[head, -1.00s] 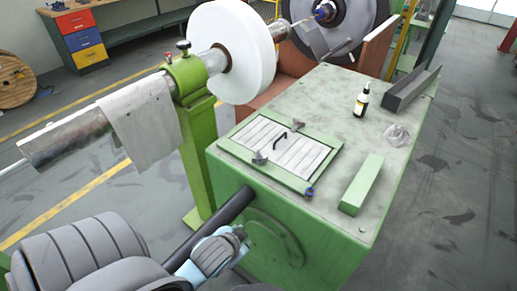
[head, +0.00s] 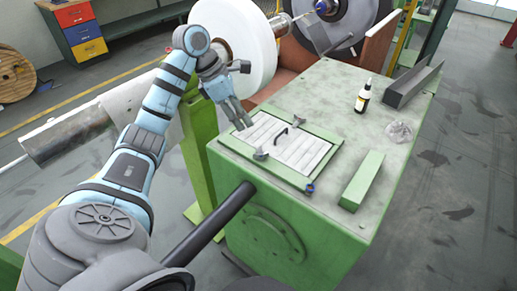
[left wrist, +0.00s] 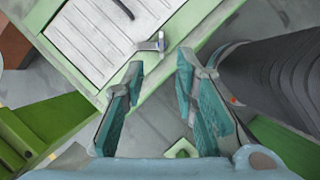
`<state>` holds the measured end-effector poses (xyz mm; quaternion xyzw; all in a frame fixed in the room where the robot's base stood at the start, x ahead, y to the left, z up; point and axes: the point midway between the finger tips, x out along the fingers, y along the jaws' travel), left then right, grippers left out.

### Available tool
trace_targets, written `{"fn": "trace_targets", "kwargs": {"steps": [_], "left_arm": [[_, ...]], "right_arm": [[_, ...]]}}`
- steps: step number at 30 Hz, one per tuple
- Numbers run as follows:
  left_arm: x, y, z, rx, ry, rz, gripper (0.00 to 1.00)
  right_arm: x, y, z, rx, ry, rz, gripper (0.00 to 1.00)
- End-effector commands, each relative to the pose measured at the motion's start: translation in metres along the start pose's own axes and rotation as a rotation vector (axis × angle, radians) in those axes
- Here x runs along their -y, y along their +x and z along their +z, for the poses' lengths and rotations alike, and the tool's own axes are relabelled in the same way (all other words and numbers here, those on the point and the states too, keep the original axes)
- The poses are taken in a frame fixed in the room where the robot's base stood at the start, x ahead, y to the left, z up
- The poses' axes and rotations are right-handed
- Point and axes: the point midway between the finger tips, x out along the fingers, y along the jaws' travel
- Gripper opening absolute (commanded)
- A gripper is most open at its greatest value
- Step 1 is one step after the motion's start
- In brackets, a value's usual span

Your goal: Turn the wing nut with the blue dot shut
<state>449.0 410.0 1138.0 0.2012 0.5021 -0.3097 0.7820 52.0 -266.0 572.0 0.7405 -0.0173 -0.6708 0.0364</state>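On top of the green cabinet, a white slatted lid (head: 300,150) in a green frame has a dark handle (head: 282,138). A small blue-marked fitting (head: 310,187), seemingly the blue-dot wing nut, sits at the lid's near corner. A grey wing nut (head: 260,155) sits midway along its near edge. My left gripper (head: 242,122) is open and empty, above the lid's left part, pointing down and apart from the nuts. My right gripper is out of view.
The green cabinet (head: 300,230) also carries a green bar (head: 362,180), a dropper bottle (head: 363,97), a clear crumpled item (head: 399,131) and a dark channel (head: 410,88). A green post and a white spool (head: 240,40) stand behind my left arm.

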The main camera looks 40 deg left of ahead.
Motion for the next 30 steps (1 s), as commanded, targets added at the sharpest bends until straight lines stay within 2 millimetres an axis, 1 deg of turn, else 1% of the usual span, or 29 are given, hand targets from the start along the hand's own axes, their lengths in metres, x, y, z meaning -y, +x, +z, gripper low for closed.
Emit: {"fn": "trace_targets", "kwargs": {"steps": [1, 2, 4, 5, 9, 11, 12, 15, 18, 22, 28, 29, 30], "left_arm": [[-0.001, 0.001, -0.007, -0.026, -0.007, 0.0, 0.27], [-0.002, 0.004, -0.01, -0.035, -0.009, 0.0, 0.27], [-0.001, 0.018, -0.012, -0.038, -0.009, -0.003, 0.27], [-0.001, 0.026, -0.013, -0.037, -0.009, -0.003, 0.27], [0.0, 0.067, -0.014, -0.036, -0.008, -0.006, 0.27], [0.001, 0.08, -0.013, -0.037, -0.009, -0.008, 0.27], [0.001, 0.091, -0.013, -0.038, -0.01, -0.008, 0.27], [0.001, 0.114, -0.013, -0.037, -0.009, -0.007, 0.27], [0.001, 0.131, -0.013, -0.035, -0.009, -0.006, 0.27], [0.0, 0.14, -0.013, -0.035, -0.009, -0.004, 0.27], [0.0, 0.14, -0.013, -0.035, -0.008, -0.003, 0.27], [0.0, 0.14, -0.013, -0.035, -0.008, -0.003, 0.23], [0.0, 0.14, -0.013, -0.035, -0.008, -0.003, 0.17]], "right_arm": [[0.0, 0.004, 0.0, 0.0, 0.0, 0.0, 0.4], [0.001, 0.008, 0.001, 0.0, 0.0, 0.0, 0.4], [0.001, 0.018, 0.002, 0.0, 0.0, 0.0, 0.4], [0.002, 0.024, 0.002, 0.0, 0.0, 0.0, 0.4], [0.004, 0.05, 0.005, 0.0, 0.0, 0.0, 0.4], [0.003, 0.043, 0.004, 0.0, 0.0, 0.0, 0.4], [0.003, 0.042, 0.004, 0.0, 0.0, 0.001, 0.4], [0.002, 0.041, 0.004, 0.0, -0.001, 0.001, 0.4], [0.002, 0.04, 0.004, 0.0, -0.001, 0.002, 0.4], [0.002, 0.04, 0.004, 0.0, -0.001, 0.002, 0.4], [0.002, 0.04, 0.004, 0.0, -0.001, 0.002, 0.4], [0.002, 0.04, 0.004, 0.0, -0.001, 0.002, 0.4], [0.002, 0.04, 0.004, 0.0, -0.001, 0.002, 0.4]]}}
